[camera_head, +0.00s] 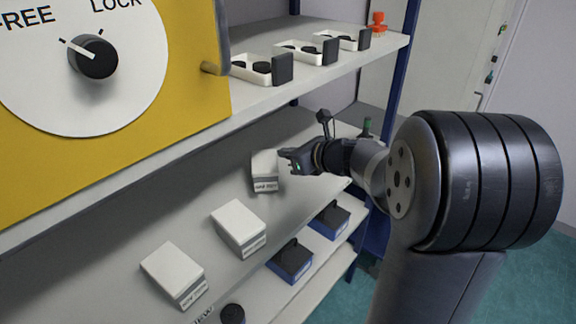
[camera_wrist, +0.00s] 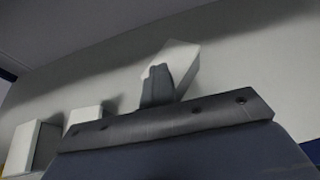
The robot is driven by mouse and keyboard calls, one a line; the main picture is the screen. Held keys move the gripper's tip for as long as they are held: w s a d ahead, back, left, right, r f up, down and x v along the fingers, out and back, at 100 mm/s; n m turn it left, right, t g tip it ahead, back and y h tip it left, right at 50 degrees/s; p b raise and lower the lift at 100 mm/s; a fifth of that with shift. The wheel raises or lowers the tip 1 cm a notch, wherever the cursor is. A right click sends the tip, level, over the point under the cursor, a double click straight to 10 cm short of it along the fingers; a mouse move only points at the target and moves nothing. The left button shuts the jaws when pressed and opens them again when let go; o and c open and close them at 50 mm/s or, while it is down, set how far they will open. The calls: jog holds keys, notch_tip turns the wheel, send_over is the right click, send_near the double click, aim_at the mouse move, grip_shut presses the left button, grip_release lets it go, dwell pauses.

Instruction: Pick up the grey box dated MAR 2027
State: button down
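A pale grey box (camera_head: 264,163) with a white label strip on its front is at the far end of the middle shelf. Its print is too small to read surely. My gripper (camera_head: 284,155) is at the box's upper right, its tips close to or touching it. In the wrist view the box (camera_wrist: 183,58) looks tilted behind the dark fingers (camera_wrist: 158,84), which appear close together. I cannot tell whether they are shut on it. Two similar labelled boxes stand nearer, one in the middle (camera_head: 238,222) and one at the front (camera_head: 172,268); their labels are unreadable too.
The upper shelf (camera_head: 215,119) hangs above the boxes, with white trays (camera_head: 250,70) on it. A yellow panel with a knob (camera_head: 93,57) is at upper left. Blue-and-black blocks (camera_head: 290,262) sit on the lower shelf. A blue post (camera_head: 405,45) stands behind my arm.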

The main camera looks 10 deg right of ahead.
jog(key=shift+r, duration=0.8)
jog(key=c, duration=2.1)
grip_release()
jog(key=o, duration=1.7)
jog(key=shift+c, duration=0.2)
